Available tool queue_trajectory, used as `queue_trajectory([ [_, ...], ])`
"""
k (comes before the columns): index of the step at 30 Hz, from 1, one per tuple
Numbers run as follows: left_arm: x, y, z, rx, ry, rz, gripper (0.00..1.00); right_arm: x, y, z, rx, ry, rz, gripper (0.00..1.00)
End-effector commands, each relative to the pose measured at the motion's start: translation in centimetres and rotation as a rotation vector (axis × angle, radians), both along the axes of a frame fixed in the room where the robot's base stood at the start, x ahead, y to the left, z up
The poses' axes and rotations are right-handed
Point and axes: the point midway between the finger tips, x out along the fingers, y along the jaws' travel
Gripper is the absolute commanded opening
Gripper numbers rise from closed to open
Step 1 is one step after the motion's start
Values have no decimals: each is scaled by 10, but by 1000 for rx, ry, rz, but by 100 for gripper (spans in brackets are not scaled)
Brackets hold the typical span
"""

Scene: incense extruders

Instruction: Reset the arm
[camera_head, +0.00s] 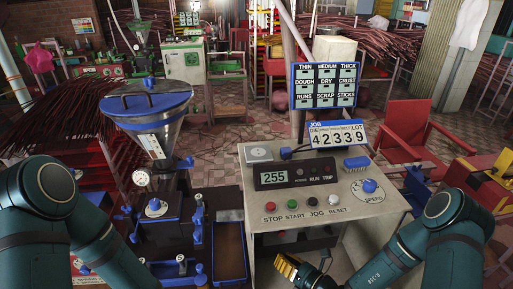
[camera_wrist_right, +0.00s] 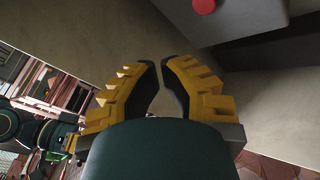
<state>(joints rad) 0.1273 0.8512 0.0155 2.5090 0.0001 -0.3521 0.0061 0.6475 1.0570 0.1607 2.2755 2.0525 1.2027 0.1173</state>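My right gripper (camera_head: 300,272) is low at the front of the control console (camera_head: 236,215), near its front face and below the panel top. In the right wrist view, its two yellow fingers with dark pads (camera_wrist_right: 161,75) have a narrow gap between their tips, with nothing between them. My right arm (camera_head: 405,250) reaches in from the right. My left arm (camera_head: 95,245) shows at the left, but its gripper is out of view. The console top carries red, green, black and white buttons, the white one (camera_head: 334,201) above the RESET label.
The extruder with a steel hopper (camera_head: 155,130) and blue lid stands left of the console. A blue tray (camera_head: 230,252) sits between them. A display reading 255 (camera_head: 285,177), a blue brush (camera_head: 356,164) and a speed knob (camera_head: 369,186) are on the console. A red chair (camera_head: 405,140) stands behind right.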

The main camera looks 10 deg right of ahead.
Motion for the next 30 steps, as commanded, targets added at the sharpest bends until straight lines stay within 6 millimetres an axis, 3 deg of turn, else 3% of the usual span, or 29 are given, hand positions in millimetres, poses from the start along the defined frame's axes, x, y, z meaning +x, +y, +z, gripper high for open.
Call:
queue_trajectory([
  [2, 7, 1, 0, 3, -15, 12, 41, 0, 0, 0, 0, 0, 0, 0],
  [5, 9, 1, 0, 4, -19, 15, 41, -16, 23, 1, -39, -9, 136, 0],
  [9, 8, 1, 0, 4, -18, 14, 41, -68, 68, -2, -170, -48, 487, 0],
  [12, 8, 1, 0, 4, -18, 14, 41, -114, 86, -11, -309, -107, 766, 0],
  [15, 8, 1, 0, 4, -18, 14, 41, -155, 88, -24, -467, -190, 1025, 0],
  [19, 8, 1, 0, 4, -18, 14, 41, -191, 74, -44, -701, -341, 1326, 0],
  [24, 8, 1, 0, 4, -18, 14, 41, -201, 42, -67, -1045, -617, 1634, 0],
  [30, 8, 1, 0, 4, -18, 14, 41, -168, 22, -74, -1442, -1034, 1816, 0],
])
